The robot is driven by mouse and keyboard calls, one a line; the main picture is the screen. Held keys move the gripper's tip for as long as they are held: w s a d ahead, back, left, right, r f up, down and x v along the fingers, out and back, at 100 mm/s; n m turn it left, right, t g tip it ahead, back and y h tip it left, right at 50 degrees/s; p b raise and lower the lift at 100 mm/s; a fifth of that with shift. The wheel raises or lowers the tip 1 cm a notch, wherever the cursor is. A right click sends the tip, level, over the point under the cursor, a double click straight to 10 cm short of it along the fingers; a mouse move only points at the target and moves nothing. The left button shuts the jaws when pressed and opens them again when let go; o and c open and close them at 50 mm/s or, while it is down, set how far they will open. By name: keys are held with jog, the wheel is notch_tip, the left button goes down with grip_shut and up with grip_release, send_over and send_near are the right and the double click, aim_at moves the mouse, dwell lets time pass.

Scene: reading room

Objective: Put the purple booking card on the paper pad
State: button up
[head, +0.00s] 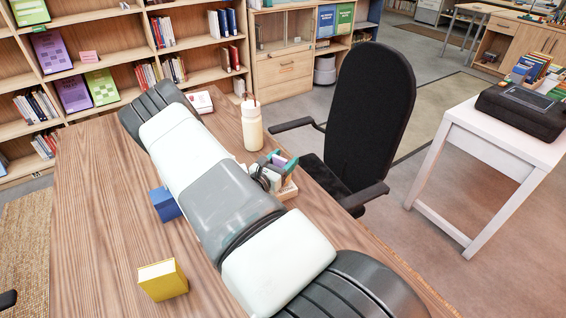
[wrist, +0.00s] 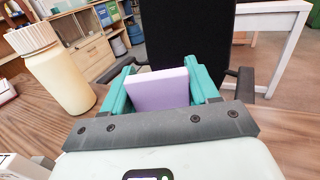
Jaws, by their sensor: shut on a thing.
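My gripper (wrist: 160,88) has teal fingers and is shut on the purple booking card (wrist: 158,90). The card stands up between the fingers in the wrist view, a pale purple slab. In the head view the card (head: 278,160) shows small beside a teal finger, near the desk's right edge, partly behind my arm. A white, flat, pad-like thing with some red (head: 200,102) lies at the far end of the desk; I cannot tell for sure that it is the paper pad.
A cream bottle (head: 252,127) stands just beyond my gripper, left of it in the wrist view (wrist: 60,72). A small holder (head: 288,191) sits close by. A black chair (head: 368,110) is at right.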

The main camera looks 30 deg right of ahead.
jog(key=shift+f, duration=0.4)
jog(key=shift+f, duration=0.15)
jog(key=o, duration=1.4)
